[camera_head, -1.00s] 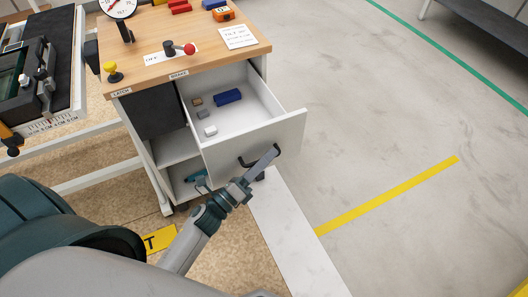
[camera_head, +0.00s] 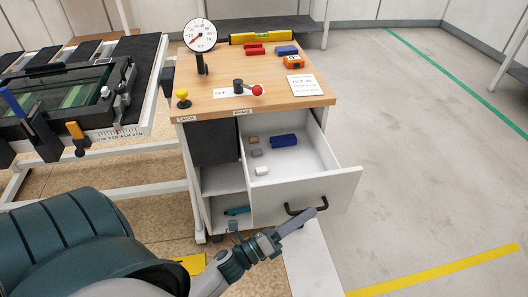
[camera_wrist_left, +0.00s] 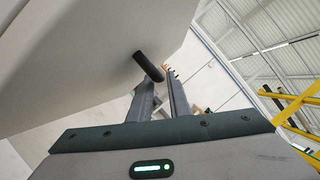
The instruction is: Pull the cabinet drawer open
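The white cabinet drawer (camera_head: 340,192) is well out from the cabinet (camera_head: 198,150), and its inside shows. Its black handle (camera_head: 290,209) is on the drawer front. My left gripper (camera_head: 308,216) is at this handle, its finger crossing in front of the bar. In the left wrist view, the handle (camera_wrist_left: 146,64) runs in between the two fingertips of my left gripper (camera_wrist_left: 163,78), which look closed about it; contact is partly hidden. My right gripper is not in view.
Small blocks, including a blue one (camera_head: 284,140), lie in the drawer. The wooden top (camera_head: 240,105) bears a gauge (camera_head: 200,36), a red-knobbed lever (camera_head: 257,90) and a yellow knob (camera_head: 182,94). A machine bench stands left. Floor (camera_head: 420,190) right of the drawer is clear.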

